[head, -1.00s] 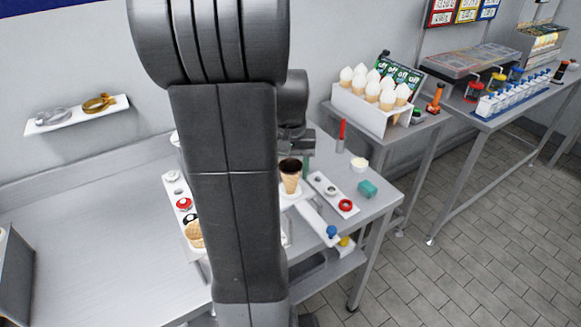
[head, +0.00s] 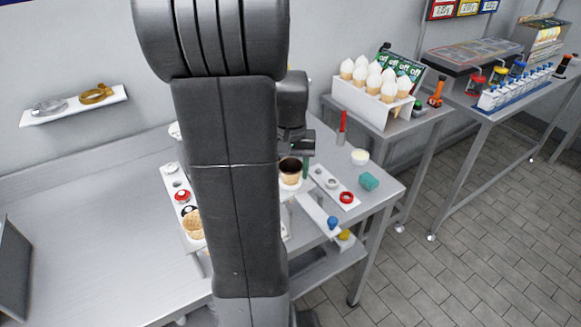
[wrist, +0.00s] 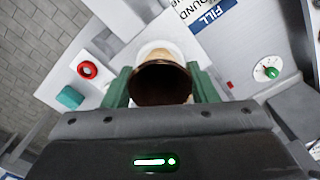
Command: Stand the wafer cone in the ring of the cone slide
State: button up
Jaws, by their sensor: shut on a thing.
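The wafer cone (head: 291,173) has a dark-lined mouth and stands mouth up, roughly upright. In the wrist view the cone (wrist: 161,65) sits between the two green fingers of my gripper (wrist: 161,84), which is shut on it. The cone slide (head: 315,210) is a white bar with a blue knob at its front end. Its white ring (head: 291,185) shows around the cone below the mouth, and the cone's lower part is hidden there. In the wrist view a white rim (wrist: 152,46) shows just beyond the cone. I cannot tell whether the cone is fully seated.
A white strip with a red ring (head: 347,197) lies to the right, near a teal block (head: 369,181) and a small white cup (head: 360,157). A red stick (head: 342,128) stands behind. My arm hides much of the table's middle. The left table is largely bare.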

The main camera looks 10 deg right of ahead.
jog(key=shift+f, duration=0.3)
jog(key=o, duration=0.8)
jog(key=shift+c, duration=0.2)
jog(key=shift+r, duration=0.1)
notch_tip(320, 180, up, 14)
jog(key=shift+f, duration=0.2)
jog(key=shift+f, duration=0.1)
notch_tip(320, 180, down, 13)
jog(key=shift+f, duration=0.2)
jog(key=shift+r, duration=0.25)
jog(key=shift+f, duration=0.25)
